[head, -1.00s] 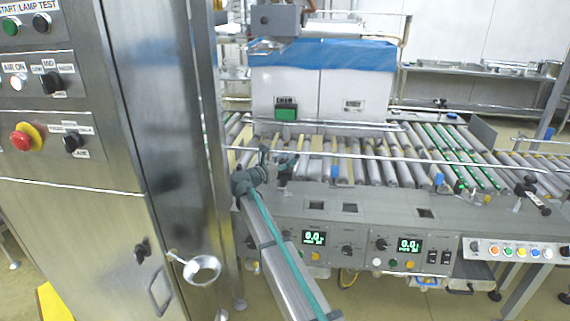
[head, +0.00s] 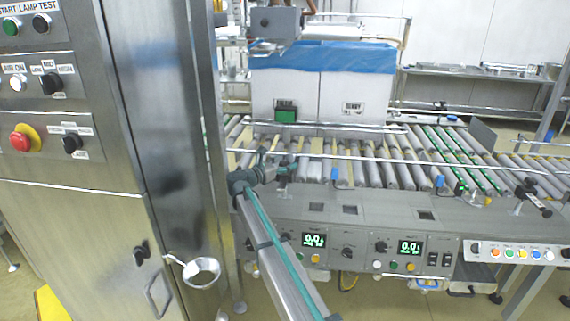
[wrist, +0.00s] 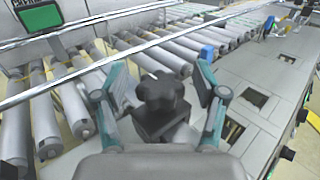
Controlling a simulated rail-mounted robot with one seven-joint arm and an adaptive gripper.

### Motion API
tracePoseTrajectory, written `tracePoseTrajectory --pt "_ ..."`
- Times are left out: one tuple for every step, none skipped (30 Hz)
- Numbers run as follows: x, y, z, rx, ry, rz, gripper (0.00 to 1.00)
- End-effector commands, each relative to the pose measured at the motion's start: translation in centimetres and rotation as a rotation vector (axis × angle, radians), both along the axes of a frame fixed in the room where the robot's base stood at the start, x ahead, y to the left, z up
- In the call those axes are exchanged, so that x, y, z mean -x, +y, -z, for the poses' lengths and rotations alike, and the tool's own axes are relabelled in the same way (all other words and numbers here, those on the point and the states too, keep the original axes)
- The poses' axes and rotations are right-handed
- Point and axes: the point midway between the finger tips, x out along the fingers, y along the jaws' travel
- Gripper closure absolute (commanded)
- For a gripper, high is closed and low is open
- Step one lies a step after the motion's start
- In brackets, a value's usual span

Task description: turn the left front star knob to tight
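A black star knob (wrist: 160,93) on a dark block stands between my gripper's two teal-backed fingers in the wrist view. My gripper (wrist: 163,88) is open, with one finger to each side of the knob and a visible gap on both sides. The knob's lobes show clearly from above; no tight or loose marking can be read. In the head view my gripper (head: 272,168) is at the left part of the conveyor's front edge, and the knob cannot be told apart clearly from the fingers there.
A metal guide rail (wrist: 90,75) runs across the rollers just beyond the gripper. The grey conveyor deck (wrist: 262,75) with dark cutouts lies to the right. A steel control cabinet (head: 95,225) stands close at the left. A white, blue-topped box (head: 335,95) stands behind the rollers.

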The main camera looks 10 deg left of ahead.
Motion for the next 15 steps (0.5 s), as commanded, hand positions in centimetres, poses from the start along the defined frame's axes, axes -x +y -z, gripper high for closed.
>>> tracePoseTrajectory --pt "0.0 0.0 0.0 0.000 0.000 0.000 0.29" --pt "0.0 0.0 0.0 0.000 0.000 0.000 0.29" --pt "0.0 0.0 0.0 0.000 0.000 0.000 0.29" --pt "0.0 0.0 0.0 0.000 0.000 0.000 0.29" --pt "0.0 0.0 0.0 0.000 0.000 0.000 0.29" --pt "0.0 0.0 0.0 0.000 0.000 -0.001 0.29" --pt "0.1 0.1 0.0 0.000 0.000 -0.001 0.29" --pt "0.2 0.1 0.0 0.000 0.000 -0.001 0.29" --pt "0.3 0.3 0.0 0.000 0.000 -0.001 0.29" --pt "0.5 0.4 0.0 0.000 0.000 -0.001 0.29" --pt "0.7 0.6 0.0 0.000 0.000 -0.001 0.29" --pt "0.9 0.8 0.0 0.000 0.000 -0.002 0.29" --pt "1.2 1.0 0.0 0.000 0.000 -0.002 0.29" --pt "1.5 1.2 0.0 0.000 0.000 -0.002 0.29" --pt "1.9 1.6 0.0 0.000 0.000 -0.002 0.29"
